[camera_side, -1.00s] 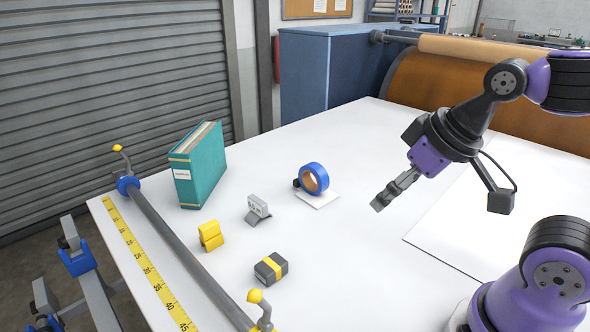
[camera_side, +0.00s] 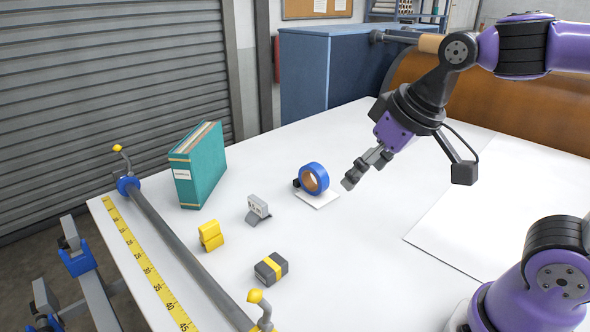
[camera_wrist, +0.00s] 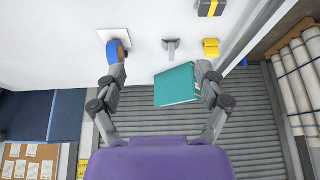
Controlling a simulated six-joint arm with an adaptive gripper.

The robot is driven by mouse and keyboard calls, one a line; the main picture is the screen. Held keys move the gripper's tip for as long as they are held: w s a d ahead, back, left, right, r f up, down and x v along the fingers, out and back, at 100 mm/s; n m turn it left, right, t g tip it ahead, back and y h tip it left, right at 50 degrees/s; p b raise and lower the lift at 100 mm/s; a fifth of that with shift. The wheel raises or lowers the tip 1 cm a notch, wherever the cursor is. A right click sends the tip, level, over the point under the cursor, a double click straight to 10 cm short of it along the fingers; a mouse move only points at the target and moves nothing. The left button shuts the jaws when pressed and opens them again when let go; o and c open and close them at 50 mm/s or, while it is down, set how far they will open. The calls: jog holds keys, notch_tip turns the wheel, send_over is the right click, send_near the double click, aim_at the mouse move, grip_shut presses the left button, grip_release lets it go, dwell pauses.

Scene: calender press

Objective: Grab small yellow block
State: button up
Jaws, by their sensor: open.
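The small yellow block (camera_side: 210,236) stands on the white table near its left edge, in front of the teal binder. It also shows in the wrist view (camera_wrist: 211,47), above the right finger and apart from it. My gripper (camera_side: 362,172) is in the air to the right of the blue tape roll, well to the right of the block. In the wrist view its two fingers (camera_wrist: 160,70) are spread wide with nothing held between them.
A teal binder (camera_side: 197,166), a grey gauge (camera_side: 257,209), a blue tape roll (camera_side: 314,179) on a white card and a dark block with a yellow band (camera_side: 271,268) stand around the yellow block. A grey bar (camera_side: 190,255) and yellow ruler (camera_side: 143,262) run along the left edge.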

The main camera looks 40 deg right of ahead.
jog(key=w+a, duration=0.4)
jog(key=w, duration=0.4)
jog(key=g, duration=0.1)
send_near(210, 226)
jog(key=x, duration=0.5)
jog(key=shift+w+a+f, duration=0.1)
jog(key=shift+a+f, duration=0.15)
jog(key=shift+f, duration=0.1)
jog(key=x, duration=0.5)
jog(key=shift+w+d+f, duration=0.25)
jog(key=shift+f, duration=0.1)
jog(key=c, duration=1)
